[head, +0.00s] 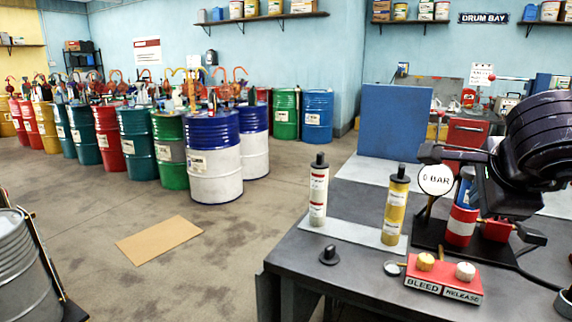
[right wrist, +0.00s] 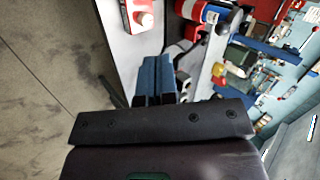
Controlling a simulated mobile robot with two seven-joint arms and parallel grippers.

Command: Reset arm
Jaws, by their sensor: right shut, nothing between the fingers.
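My right gripper (head: 466,188) is at the right of the head view, over the bench. In the right wrist view its fingers (right wrist: 155,78) are together with nothing between them. A red and white cylinder (head: 461,225) stands just below the gripper in the head view; it also shows in the right wrist view (right wrist: 190,10), apart from the fingertips. The arm and gripper hide part of the bench behind. My left gripper is in neither view.
A blue panel (head: 404,122) stands behind. Several drums (head: 213,160) are left.

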